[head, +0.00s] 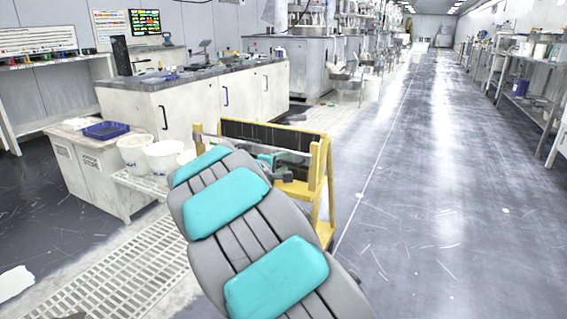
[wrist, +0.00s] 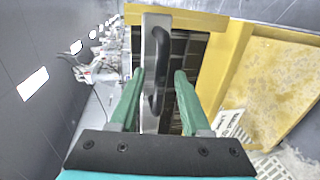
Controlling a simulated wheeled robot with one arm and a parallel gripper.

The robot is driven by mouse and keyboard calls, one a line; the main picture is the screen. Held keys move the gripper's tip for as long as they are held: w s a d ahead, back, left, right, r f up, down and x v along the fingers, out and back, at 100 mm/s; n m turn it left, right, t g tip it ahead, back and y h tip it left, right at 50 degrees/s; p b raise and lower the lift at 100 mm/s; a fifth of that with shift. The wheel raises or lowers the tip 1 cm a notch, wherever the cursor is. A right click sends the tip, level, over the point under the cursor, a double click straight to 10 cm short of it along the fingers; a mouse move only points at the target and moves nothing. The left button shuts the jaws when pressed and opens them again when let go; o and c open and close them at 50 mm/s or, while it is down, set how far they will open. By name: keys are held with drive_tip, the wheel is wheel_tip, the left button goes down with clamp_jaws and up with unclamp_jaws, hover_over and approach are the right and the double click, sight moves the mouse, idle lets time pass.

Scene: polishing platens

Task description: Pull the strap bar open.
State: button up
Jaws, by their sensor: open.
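The strap bar is a flat pale metal bar (wrist: 151,30) with a black bow-shaped handle (wrist: 160,62). It runs up the middle of the wrist view, across the front of a yellow rack (wrist: 225,60). My gripper (wrist: 159,76) is open, with one green finger on each side of the handle. I cannot tell whether either finger touches it. In the head view the yellow rack (head: 319,165) stands beyond my arm, and part of the bar (head: 209,141) shows across it. My gripper (head: 272,160) is at the bar there, and my arm hides much of the rack's front.
Dark panels (head: 262,133) sit in the rack behind the bar. White buckets (head: 162,157) and a low cabinet (head: 88,160) stand to the left. A long white counter (head: 205,100) is behind. The grey aisle floor (head: 430,200) to the right is clear.

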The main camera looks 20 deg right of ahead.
drive_tip(key=shift+w+d, duration=0.1)
drive_tip(key=shift+d, duration=0.15)
clamp_jaws()
idle(1.4)
